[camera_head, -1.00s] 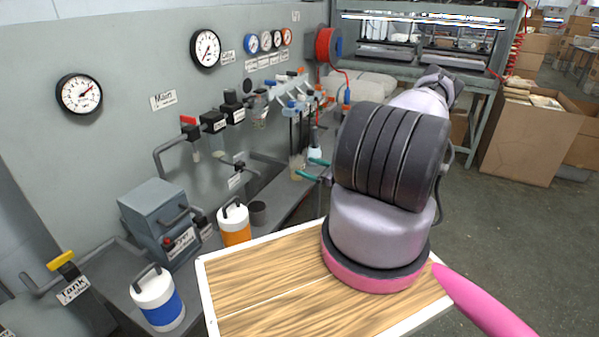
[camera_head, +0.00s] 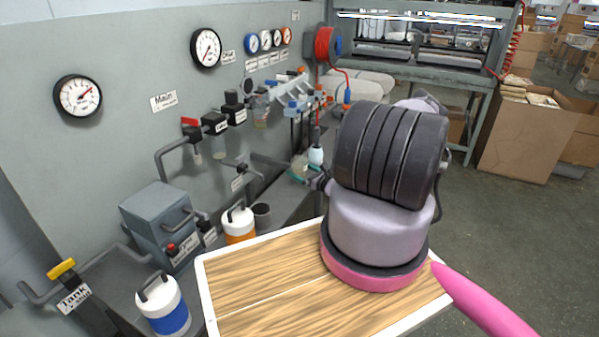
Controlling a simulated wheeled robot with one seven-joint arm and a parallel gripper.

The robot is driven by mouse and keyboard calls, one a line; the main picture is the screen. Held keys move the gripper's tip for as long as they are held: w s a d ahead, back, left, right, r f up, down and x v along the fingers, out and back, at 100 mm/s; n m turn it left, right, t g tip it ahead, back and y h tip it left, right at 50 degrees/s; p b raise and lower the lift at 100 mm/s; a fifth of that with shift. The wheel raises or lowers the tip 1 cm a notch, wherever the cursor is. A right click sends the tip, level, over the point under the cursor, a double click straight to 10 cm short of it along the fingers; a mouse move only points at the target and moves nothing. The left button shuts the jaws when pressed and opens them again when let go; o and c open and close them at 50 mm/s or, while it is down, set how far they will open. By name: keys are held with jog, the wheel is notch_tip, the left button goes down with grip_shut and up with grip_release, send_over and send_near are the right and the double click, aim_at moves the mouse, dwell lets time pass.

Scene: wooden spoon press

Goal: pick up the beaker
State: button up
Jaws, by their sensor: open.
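A clear glass vessel (camera_head: 297,162) that looks like the beaker stands on the grey counter behind the wooden board. My gripper (camera_head: 299,173), with teal fingers, is right at it. The fingers overlap its lower part in the picture, and the jaws are open. The view is too small to tell whether the fingers touch the glass or are on both sides of it. My arm hides part of the counter to the right.
A white squeeze bottle (camera_head: 316,155) stands close by on the right. A grey cup (camera_head: 262,214), an orange-and-white jug (camera_head: 238,223) and a blue-and-white jug (camera_head: 163,305) stand nearer. Pipes and valves (camera_head: 215,123) stick out from the wall on the left.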

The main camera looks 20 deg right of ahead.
jog(key=x, duration=0.4)
jog(key=shift+s, duration=0.1)
jog(key=c, duration=1.3)
jog(key=shift+r, duration=0.1)
jog(key=shift+r, duration=0.15)
